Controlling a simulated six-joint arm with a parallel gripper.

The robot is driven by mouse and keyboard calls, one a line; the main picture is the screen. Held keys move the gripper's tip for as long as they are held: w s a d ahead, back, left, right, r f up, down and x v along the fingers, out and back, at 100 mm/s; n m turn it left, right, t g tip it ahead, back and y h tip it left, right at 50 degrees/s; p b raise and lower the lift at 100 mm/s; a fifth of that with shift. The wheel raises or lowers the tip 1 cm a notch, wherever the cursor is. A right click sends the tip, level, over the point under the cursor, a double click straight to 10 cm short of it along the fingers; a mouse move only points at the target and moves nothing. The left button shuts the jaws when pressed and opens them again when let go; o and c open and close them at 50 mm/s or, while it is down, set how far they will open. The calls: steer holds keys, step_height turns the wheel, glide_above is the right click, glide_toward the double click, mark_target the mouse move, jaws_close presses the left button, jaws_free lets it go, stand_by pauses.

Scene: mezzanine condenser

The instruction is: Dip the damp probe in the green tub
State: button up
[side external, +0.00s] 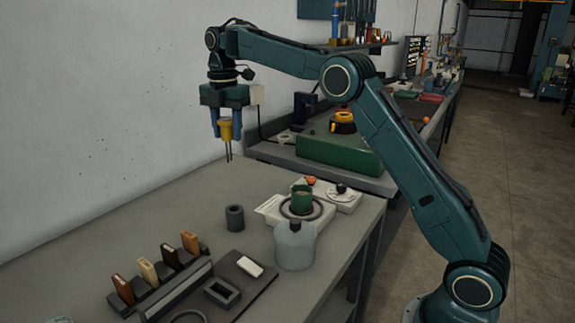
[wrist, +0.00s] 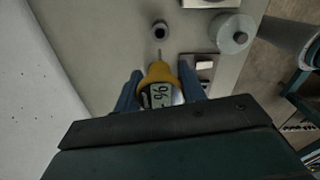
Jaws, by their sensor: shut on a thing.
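The damp probe (side external: 227,131) has a yellow body with two thin dark prongs pointing down. My gripper (side external: 226,124) is shut on its body and holds it upright, high above the bench near the wall. In the wrist view the probe (wrist: 159,72) sits between my blue fingers and shows a lit display with sideways digits. The green tub (side external: 302,198) stands on a round-ringed white device, to the right of and below the probe and well apart from it. I cannot make out the tub in the wrist view.
A dark grey hollow cylinder (side external: 235,218) and a grey bottle (side external: 295,246) stand near the tub. A rack with several upright blocks (side external: 168,256) and a dark tray (side external: 248,283) are in front. The bench's wall side is clear.

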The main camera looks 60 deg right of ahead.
stand_by(0.4)
steer(key=shift+s+d, duration=0.25)
steer(key=shift+d, duration=0.25)
steer(key=s+d+f, duration=0.5)
steer(key=s+d, duration=0.7)
steer(key=s, duration=0.1)
steer(key=shift+f, duration=0.2)
steer(key=shift+f, duration=4.55)
stand_by(0.4)
